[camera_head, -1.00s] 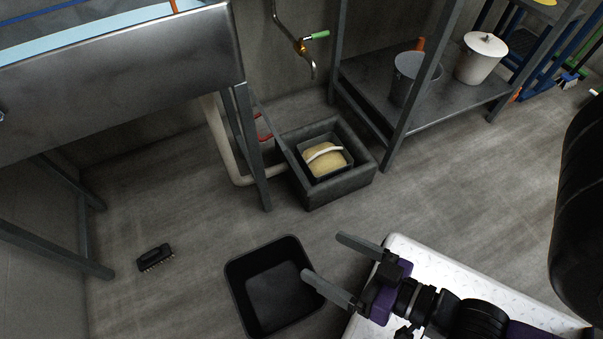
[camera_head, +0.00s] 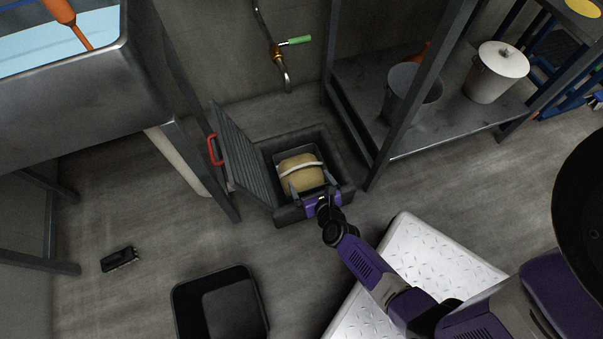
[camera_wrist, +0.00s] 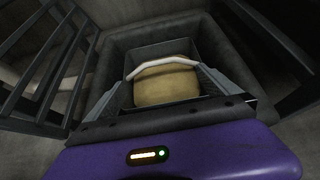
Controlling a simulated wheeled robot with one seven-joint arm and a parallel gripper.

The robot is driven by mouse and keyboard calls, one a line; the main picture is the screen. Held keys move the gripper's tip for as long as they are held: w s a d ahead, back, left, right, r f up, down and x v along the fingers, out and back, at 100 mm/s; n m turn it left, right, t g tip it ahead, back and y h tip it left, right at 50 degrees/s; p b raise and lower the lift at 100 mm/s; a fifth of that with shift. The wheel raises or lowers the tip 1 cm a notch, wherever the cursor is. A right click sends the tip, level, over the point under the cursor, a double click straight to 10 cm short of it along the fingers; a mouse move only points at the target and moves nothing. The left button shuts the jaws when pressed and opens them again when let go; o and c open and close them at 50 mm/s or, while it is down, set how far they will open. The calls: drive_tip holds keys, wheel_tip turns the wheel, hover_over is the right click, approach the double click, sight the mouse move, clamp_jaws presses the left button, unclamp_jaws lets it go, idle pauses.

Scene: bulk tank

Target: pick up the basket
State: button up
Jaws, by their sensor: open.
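The basket (camera_head: 281,160) is a grey square container with a white curved handle (camera_head: 300,167) and tan contents (camera_head: 303,182). It sits inside a dark stone floor box (camera_head: 345,165). In the wrist view the basket (camera_wrist: 150,51) lies straight ahead, its handle (camera_wrist: 160,62) arching across the tan contents. My gripper (camera_head: 311,181) is over the front of the box, pointing into it. In the wrist view my gripper (camera_wrist: 164,75) is open, with one finger near each end of the handle. Whether the fingers touch the handle or basket cannot be told.
A slatted grate lid (camera_head: 250,158) with a red handle (camera_head: 214,150) stands tilted open left of the box. A shelf (camera_head: 440,125) with buckets stands at right, a steel tank (camera_head: 70,110) at left. A black bin (camera_head: 185,310) and brush (camera_head: 119,259) lie on the floor.

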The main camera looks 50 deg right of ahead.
sight(302, 167)
drive_tip(key=shift+r+b+x, duration=0.15)
drive_tip(key=shift+b+x, duration=0.4)
drive_tip(key=shift+x, duration=1.45)
drive_tip(key=shift+r+b+x, duration=0.1)
drive_tip(key=shift+b+x, duration=0.4)
drive_tip(key=shift+x, duration=1.5)
drive_tip(key=shift+w+d, duration=0.1)
drive_tip(key=c, duration=2)
